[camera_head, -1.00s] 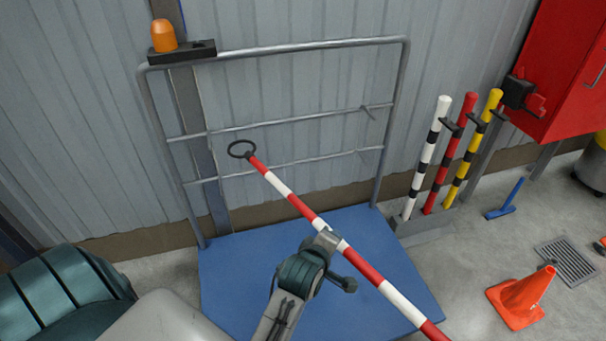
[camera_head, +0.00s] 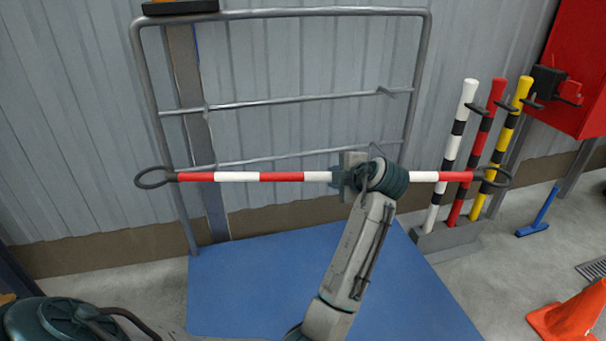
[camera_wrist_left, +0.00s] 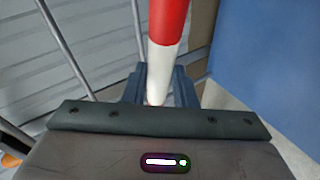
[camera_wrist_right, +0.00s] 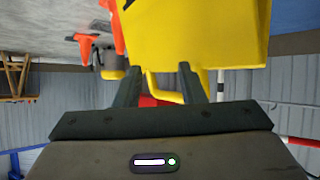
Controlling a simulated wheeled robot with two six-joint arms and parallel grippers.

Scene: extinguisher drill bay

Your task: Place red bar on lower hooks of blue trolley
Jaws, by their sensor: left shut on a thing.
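The red and white bar (camera_head: 282,176), with a black ring at each end, is held level across the front of the trolley. My left gripper (camera_head: 340,178) is shut on it right of its middle; the bar also shows between the fingers in the left wrist view (camera_wrist_left: 167,50). The trolley has a blue deck (camera_head: 270,275) and a grey tube frame with two crossrails. The bar appears just below the lower crossrail (camera_head: 265,159); the depth gap is unclear. Hooks show on the upper crossrail; the lower hooks are hard to make out. My right gripper (camera_wrist_right: 158,88) is open and appears empty.
Striped posts in white, red and yellow (camera_head: 519,105) stand right of the trolley, near the bar's right ring. A red cabinet (camera_head: 575,60) hangs beyond them. An orange cone (camera_head: 572,318) is on the floor at lower right. A large yellow thing (camera_wrist_right: 200,35) is before my right gripper.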

